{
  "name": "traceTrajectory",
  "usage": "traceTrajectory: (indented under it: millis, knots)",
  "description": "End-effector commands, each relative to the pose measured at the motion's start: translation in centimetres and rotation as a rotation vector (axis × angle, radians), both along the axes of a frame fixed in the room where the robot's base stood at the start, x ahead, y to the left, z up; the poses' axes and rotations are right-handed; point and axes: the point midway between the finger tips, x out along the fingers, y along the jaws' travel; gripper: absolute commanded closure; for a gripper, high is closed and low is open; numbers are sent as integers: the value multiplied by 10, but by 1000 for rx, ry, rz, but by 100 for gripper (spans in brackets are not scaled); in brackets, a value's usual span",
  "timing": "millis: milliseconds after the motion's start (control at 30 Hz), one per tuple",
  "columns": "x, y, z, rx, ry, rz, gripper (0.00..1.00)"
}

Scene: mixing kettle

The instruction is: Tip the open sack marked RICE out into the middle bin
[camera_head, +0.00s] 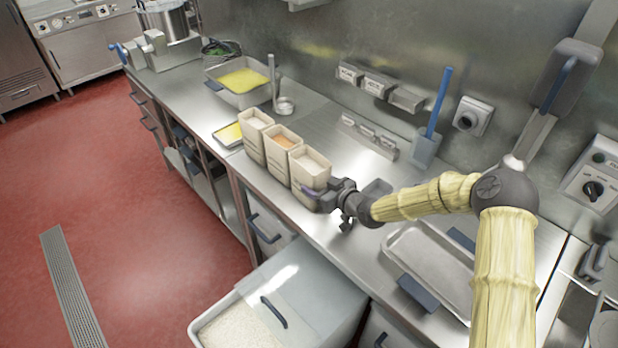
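Three upright beige open-topped sacks stand in a row on the steel counter: the far sack (254,134), the middle sack (279,152) with orange contents, and the near sack (309,171) with pale contents. I cannot read any markings, so which one says RICE is unclear. My gripper (328,199) is at the lower right side of the near sack, close to or touching it; its fingers are too small to tell open from shut. Below the counter front, a bin (318,290) is pulled out, its clear lid partly back, with white grain showing at its front.
A tray (432,264) lies on the counter to the right, under my arm. A pan of yellow food (240,82) and a ladle (284,103) stand behind the sacks. A blue-handled scraper (428,140) leans at the wall. The red floor (150,230) is clear.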

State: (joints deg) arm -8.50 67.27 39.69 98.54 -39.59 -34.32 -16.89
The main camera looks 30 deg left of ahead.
Motion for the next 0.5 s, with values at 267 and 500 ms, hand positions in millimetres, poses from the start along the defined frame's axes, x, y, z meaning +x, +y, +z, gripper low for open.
traceTrajectory:
  millis: [267, 500]
  knots:
    - [1, 1, 3, 5, -4, 0, 90]
    - [1, 1, 18, 5, -4, 0, 90]
